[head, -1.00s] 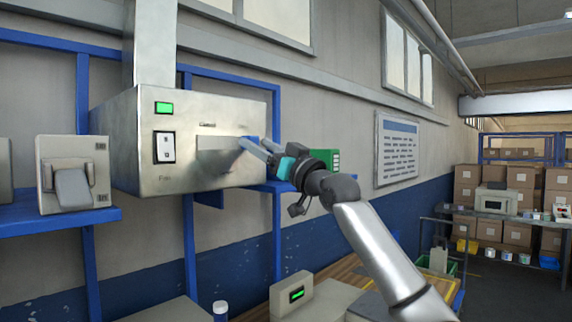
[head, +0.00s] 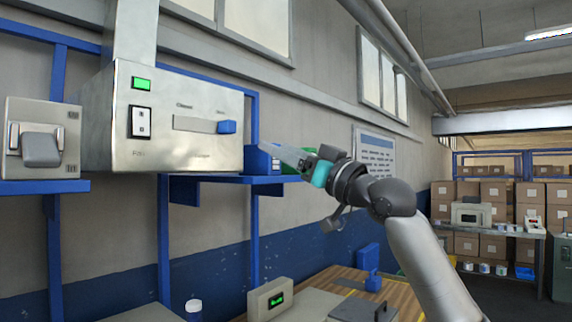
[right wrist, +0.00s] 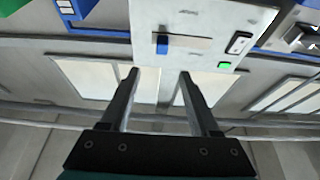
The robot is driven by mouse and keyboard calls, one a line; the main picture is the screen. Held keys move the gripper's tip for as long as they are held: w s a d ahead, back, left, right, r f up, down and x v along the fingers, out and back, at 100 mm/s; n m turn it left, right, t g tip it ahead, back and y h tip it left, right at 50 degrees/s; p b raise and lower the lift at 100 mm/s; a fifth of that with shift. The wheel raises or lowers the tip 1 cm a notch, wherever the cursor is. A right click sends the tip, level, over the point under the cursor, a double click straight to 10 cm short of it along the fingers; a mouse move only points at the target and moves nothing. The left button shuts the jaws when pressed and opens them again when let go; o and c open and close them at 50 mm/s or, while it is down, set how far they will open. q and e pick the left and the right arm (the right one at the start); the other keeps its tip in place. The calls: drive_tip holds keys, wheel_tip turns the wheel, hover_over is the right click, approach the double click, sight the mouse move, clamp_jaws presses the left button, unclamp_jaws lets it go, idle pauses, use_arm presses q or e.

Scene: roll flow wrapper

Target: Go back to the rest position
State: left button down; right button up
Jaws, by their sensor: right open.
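My right gripper (head: 292,157) is raised in the middle of the head view, to the right of a metal control box and apart from it. In the right wrist view its two fingers (right wrist: 158,76) are spread with nothing between them. The control box (head: 190,152) has a slider slot with a blue knob (head: 227,127) at the slot's right end, a lit green indicator (head: 142,84) and a rocker switch (head: 140,122). The blue knob also shows in the right wrist view (right wrist: 162,44). My left gripper is not in view.
A grey lever box (head: 42,138) stands on the blue shelf at left. Below are a small device with a green display (head: 270,298), a lidded jar (head: 193,310) and a wooden tabletop (head: 335,279). Shelves of cartons (head: 490,190) stand far right. Open air surrounds the gripper.

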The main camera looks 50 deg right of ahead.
drive_tip(key=shift+s+f, duration=0.15)
drive_tip(key=shift+s, duration=0.25)
idle(0.3)
